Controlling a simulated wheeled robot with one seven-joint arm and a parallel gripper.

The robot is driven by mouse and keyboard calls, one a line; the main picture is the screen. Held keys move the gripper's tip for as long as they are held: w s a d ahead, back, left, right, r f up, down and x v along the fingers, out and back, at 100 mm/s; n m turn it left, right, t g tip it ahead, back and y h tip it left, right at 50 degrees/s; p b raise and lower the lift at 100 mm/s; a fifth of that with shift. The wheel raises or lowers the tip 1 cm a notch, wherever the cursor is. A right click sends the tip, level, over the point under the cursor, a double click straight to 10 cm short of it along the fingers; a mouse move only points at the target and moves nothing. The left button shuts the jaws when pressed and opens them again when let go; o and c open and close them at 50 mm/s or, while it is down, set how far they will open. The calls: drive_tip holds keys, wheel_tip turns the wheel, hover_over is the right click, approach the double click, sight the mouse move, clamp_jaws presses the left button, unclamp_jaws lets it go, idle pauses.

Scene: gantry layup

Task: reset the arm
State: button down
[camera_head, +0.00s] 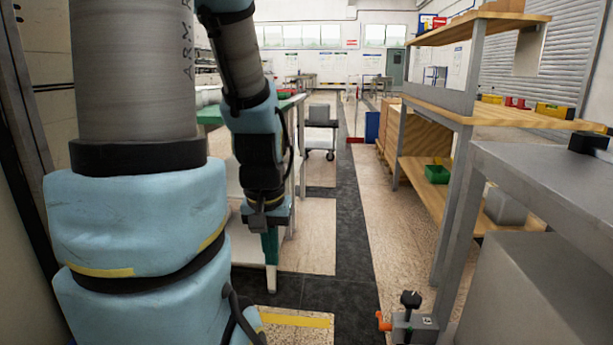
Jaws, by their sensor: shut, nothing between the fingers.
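My arm fills the left of the view, in light blue covers and grey links. Its forearm hangs down near the middle left. My gripper (270,262) is at the lower end, pointing down, with teal and pale parts showing. It is shut with nothing visible in it. It hangs above the floor, in front of a green-topped table. Part of the arm near the bottom edge is cut off.
A green-edged table (292,103) stands behind my forearm. A grey metal bench (545,165) and wooden shelving (480,112) line the right. A valve-like fixture (413,322) is at the bottom right. A cart (320,138) stands farther back. The dark floor lane (348,215) is clear.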

wheel_tip(320, 180, up, 31)
drive_tip(key=p, duration=2.9)
